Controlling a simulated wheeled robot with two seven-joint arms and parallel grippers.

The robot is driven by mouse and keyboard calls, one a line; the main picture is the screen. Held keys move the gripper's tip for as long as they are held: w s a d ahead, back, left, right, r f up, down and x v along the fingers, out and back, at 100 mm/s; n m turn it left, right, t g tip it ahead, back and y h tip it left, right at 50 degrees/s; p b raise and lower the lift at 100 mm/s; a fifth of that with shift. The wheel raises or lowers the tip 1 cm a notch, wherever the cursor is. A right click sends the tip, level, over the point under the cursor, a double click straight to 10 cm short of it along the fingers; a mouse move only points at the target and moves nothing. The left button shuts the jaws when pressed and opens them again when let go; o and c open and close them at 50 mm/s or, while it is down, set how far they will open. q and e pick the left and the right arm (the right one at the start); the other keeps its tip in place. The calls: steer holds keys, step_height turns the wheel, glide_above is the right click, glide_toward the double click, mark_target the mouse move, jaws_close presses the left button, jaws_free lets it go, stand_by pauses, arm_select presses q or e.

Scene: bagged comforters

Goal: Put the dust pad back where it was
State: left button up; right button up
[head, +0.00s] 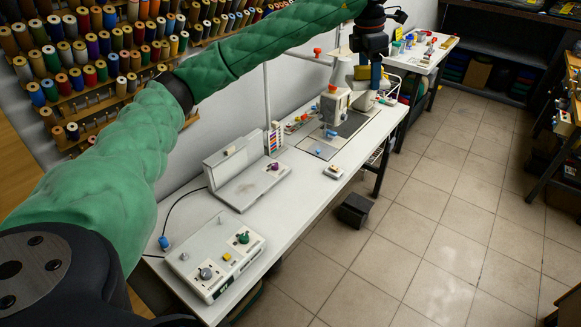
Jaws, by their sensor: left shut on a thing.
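My left arm reaches across from the left, and its gripper (369,72) hangs over the far part of the white table (318,190), beside the sewing machine (335,103). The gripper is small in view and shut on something. A small blue piece (376,76) and a tan piece show at its fingers; this looks like the dust pad, but its outline is partly hidden by the gripper. I cannot tell whether it touches the machine or table. My right gripper is not in view.
A grey device with a raised lid (248,188) and a control box with knobs (215,256) stand on the near table. Thread racks (90,60) cover the left wall. The tiled floor (440,220) at right is mostly clear.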

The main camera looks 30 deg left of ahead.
arm_select(q)
step_height(320, 180, down, 12)
steer(key=a+n, duration=0.1)
steer(key=n, duration=0.2)
steer(key=n+y+p, duration=0.1)
steer(key=n+p, duration=0.5)
steer(key=p, duration=0.1)
glide_above(291, 204)
steer(key=shift+t, duration=0.3)
steer(key=f, duration=3.4)
steer(key=shift+s+d, duration=0.15)
steer(key=shift+s, duration=0.25)
steer(key=shift+f, duration=0.2)
step_height(291, 204, down, 3)
steer(key=shift+f+p, duration=0.15)
steer(key=shift+p, duration=0.95)
steer(key=shift+f, duration=0.35)
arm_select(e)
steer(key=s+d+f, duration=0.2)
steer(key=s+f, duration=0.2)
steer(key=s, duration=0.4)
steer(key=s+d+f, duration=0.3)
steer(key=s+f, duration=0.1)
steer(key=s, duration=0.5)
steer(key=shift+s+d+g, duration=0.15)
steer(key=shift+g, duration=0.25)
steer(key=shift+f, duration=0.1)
